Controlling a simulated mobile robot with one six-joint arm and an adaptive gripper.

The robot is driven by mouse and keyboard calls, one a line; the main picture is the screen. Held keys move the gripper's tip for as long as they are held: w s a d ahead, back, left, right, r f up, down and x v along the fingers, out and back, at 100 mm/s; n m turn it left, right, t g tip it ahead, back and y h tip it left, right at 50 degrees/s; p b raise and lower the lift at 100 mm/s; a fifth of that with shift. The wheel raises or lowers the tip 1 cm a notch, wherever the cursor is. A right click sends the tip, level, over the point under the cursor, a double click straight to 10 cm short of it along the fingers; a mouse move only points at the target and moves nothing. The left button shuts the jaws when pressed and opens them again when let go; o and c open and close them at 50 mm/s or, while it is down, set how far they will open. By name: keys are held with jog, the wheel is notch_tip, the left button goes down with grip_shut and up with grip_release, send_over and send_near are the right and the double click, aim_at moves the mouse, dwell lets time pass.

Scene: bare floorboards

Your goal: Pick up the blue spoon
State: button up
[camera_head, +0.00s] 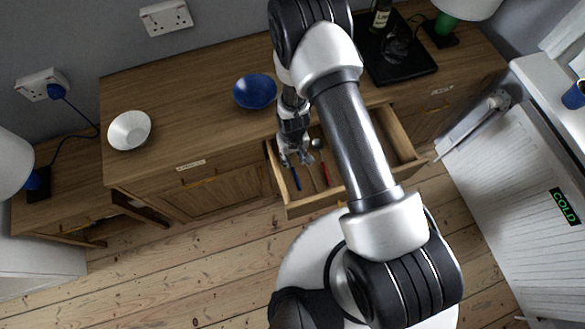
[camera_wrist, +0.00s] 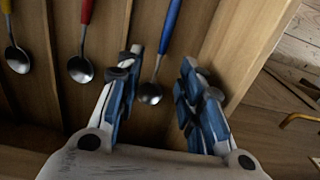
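The blue spoon (camera_wrist: 168,35) lies in the open drawer, its metal bowl between the fingertips of my gripper (camera_wrist: 160,75) as seen in the wrist view. Its blue handle (camera_head: 296,179) shows at the left side of the drawer in the head view. My gripper (camera_head: 296,158) reaches down over the left part of the drawer and is open. The fingers stand apart on either side of the spoon, with no visible contact. In the head view, the spoon's bowl end is hidden by my gripper.
A red spoon (camera_wrist: 85,20) and a yellow spoon (camera_wrist: 8,30) lie left of the blue one in the wrist view. The drawer wall (camera_wrist: 245,50) is close right of my fingers. A blue bowl (camera_head: 255,91) and a white bowl (camera_head: 129,130) stand on the cabinet top.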

aim_at(293, 168)
jog(key=f, duration=0.2)
jog(key=f+b, duration=0.1)
jog(key=f, duration=0.1)
jog(key=f+b, duration=0.1)
jog(key=f, duration=0.1)
jog(key=shift+s+f, duration=0.2)
jog(key=shift+s, duration=0.2)
jog(key=shift+r, duration=0.1)
grip_shut()
